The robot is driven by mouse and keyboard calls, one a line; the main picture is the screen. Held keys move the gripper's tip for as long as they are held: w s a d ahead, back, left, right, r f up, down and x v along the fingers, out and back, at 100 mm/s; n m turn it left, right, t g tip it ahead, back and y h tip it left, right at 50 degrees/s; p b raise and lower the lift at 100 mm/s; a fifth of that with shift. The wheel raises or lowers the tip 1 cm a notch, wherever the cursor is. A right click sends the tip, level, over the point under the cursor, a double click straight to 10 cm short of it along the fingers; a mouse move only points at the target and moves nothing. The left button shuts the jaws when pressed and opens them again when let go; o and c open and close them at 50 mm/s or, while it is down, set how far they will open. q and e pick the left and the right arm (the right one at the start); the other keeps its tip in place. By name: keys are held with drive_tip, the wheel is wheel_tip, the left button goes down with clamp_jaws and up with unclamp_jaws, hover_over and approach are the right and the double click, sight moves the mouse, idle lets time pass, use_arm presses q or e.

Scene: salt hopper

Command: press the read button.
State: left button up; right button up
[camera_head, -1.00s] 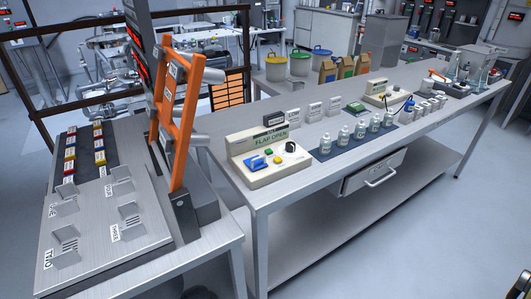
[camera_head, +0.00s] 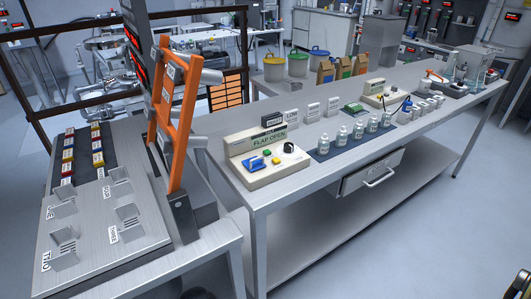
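A beige control box (camera_head: 268,165) stands at the near left end of the long steel table. Its display (camera_head: 270,139) reads "FLAP OPEN". On its sloped face are a blue switch (camera_head: 254,164), a green button, a yellow button and a black knob (camera_head: 289,147). A second beige box (camera_head: 386,97) with a small display and coloured buttons stands farther back on the table. The small lettering is unreadable, so I cannot tell which control is the read button. Neither gripper is clearly in view; only dark unidentified shapes show at the bottom edge.
Several white-capped bottles stand on a dark mat (camera_head: 329,151) right of the near box, with labelled cards behind. An orange frame (camera_head: 178,120) rises over the left bench, beside a slotted plate (camera_head: 97,219). A drawer (camera_head: 374,172) hangs under the table. The floor at right is clear.

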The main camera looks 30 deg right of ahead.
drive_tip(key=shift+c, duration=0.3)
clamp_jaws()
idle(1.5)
